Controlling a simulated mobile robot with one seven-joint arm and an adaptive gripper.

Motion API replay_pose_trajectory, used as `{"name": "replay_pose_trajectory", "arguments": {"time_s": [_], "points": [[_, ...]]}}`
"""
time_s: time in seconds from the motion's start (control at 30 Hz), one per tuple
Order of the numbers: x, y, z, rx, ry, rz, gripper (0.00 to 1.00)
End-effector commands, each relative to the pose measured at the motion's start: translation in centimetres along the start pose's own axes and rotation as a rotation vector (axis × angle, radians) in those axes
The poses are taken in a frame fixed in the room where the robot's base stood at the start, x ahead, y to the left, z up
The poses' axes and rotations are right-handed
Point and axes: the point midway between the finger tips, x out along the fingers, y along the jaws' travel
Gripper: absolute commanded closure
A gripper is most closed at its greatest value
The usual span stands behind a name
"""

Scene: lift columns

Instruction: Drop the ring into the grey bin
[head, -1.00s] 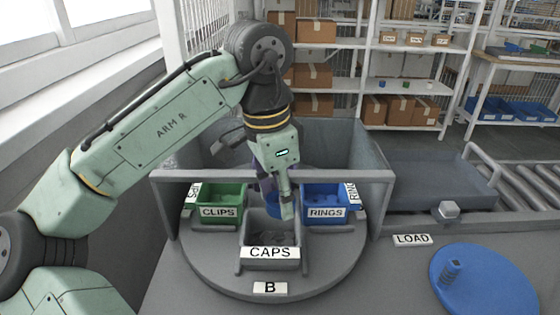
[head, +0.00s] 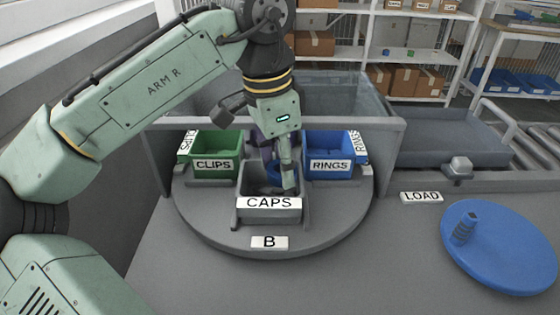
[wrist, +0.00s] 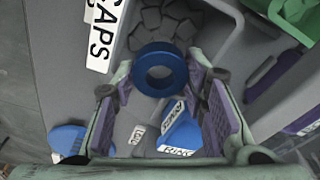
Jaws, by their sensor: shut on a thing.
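A blue ring (wrist: 160,53) is held between the two fingertips of my gripper (wrist: 160,75) in the wrist view, with its hole facing the camera. The grey bin (head: 270,217), labelled CAPS, stands at the front of the round turntable in the head view. Dark grey pieces (wrist: 155,22) lie in it in the wrist view. In the head view my gripper (head: 289,188) points down over the right part of the grey bin.
A green CLIPS bin (head: 214,142) stands left of the grey bin and a blue RINGS bin (head: 330,142) right of it. A grey frame bar (head: 380,124) crosses behind. A blue disc with a peg (head: 505,250) lies at the right.

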Motion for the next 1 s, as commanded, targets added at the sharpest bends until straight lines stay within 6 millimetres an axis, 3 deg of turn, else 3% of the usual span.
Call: {"name": "replay_pose_trajectory", "arguments": {"time_s": [0.13,0.17,0.5,0.8,1.0], "points": [[-0.1,0.0,0.0,0.0,0.0,0.0,0.9],[-0.1,0.0,0.0,0.0,0.0,0.0,0.59],[-0.1,0.0,0.0,0.0,0.0,0.0,0.37],[-0.4,0.0,-0.1,-0.001,0.001,-0.001,0.37],[-3.4,-0.1,-0.1,-0.001,0.003,-0.002,0.37]]}}
